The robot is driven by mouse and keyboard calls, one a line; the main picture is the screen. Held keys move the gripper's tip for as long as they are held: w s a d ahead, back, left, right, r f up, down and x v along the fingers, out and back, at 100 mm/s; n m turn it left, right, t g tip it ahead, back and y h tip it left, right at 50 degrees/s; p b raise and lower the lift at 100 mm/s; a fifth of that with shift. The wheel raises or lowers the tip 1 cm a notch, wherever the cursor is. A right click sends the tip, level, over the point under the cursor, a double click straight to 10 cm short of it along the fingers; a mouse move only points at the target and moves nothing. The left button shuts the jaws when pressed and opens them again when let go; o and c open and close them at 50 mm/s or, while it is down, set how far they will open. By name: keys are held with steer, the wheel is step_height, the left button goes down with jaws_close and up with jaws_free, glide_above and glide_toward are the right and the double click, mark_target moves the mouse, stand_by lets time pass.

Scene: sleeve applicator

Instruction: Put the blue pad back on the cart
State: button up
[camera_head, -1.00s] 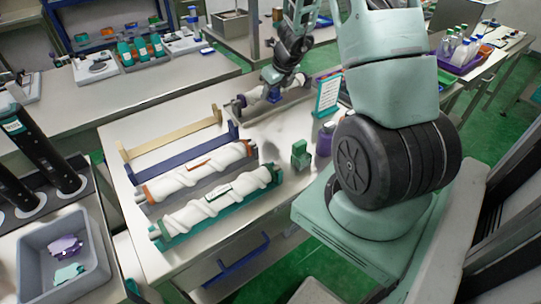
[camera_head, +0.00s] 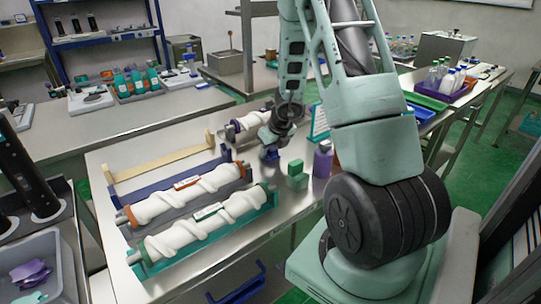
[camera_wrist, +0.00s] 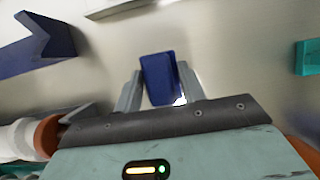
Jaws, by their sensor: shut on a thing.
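My gripper (camera_wrist: 160,88) is shut on a small dark blue pad (camera_wrist: 158,78), which sits between the two grey fingers in the wrist view. In the head view the blue pad (camera_head: 270,154) shows just under my gripper, above or at the steel table, right of the wrapped rolls; whether it touches the table I cannot tell. The steel surface at the far left (camera_head: 84,235), with black tubes and a grey bin, may be the cart; its lower part is cut off.
Two white wrapped rolls (camera_head: 185,195) (camera_head: 207,222) lie in cradles on the table. A dark blue cradle (camera_head: 160,180) and a tan one (camera_head: 160,157) stand behind them. A green block (camera_head: 297,177) and purple bottle (camera_head: 323,160) stand to the right. The grey bin (camera_head: 62,255) holds purple pieces.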

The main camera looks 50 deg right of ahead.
steer(key=shift+f, duration=0.15)
steer(key=o, duration=0.9)
steer(key=shift+o, duration=0.2)
